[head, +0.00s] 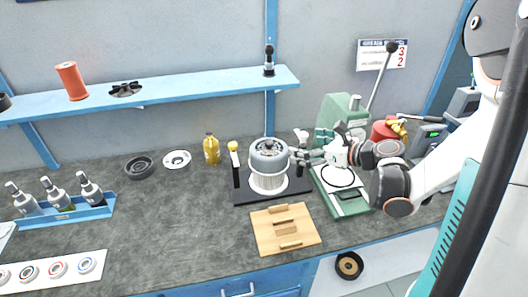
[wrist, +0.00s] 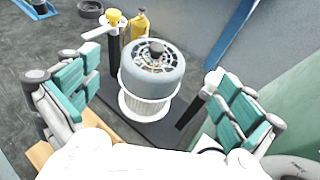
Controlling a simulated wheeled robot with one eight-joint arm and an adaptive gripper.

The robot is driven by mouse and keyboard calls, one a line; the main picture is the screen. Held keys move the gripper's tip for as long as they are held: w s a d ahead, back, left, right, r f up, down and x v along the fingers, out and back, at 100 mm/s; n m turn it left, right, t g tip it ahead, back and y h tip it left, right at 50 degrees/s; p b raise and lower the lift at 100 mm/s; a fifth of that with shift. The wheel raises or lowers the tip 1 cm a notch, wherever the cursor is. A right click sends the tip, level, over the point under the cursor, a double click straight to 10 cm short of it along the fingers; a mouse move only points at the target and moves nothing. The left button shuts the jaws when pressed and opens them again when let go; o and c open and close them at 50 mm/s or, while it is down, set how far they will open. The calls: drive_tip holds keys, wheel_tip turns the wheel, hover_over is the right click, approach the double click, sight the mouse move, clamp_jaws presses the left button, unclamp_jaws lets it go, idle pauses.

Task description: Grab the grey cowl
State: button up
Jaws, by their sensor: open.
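The grey cowl (head: 269,153) is a rounded cap with dark vent slots and a dark knob on top. It sits on a white ribbed cylinder (head: 268,182) on a black base plate (head: 296,185). In the wrist view the cowl (wrist: 152,68) is in the middle, above the white ribbed body (wrist: 148,106). My gripper (head: 312,156) is right of the cowl in the head view. In the wrist view its teal-padded fingers (wrist: 150,92) are spread wide on either side of the cowl, apart from it and empty.
A black post with a yellow knob (head: 233,150) stands left of the cowl, and a yellow bottle (head: 211,149) is behind it. A dark post (wrist: 198,105) stands right of the cowl in the wrist view. A wooden board (head: 267,240) lies in front. A green press (head: 340,118) stands right.

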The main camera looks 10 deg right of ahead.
drive_tip(key=b, duration=0.2)
approach(271, 143)
drive_tip(key=x, duration=0.3)
drive_tip(key=shift+w+a+r, duration=0.15)
drive_tip(key=shift+w+r, duration=0.15)
drive_tip(key=b+x, duration=0.1)
drive_tip(key=x, duration=0.1)
drive_tip(key=f+b+x, duration=0.1)
drive_tip(key=x, duration=0.1)
drive_tip(key=shift+w+a, duration=0.3)
drive_tip(key=shift+w, duration=0.1)
drive_tip(key=shift+s, duration=0.15)
clamp_jaws()
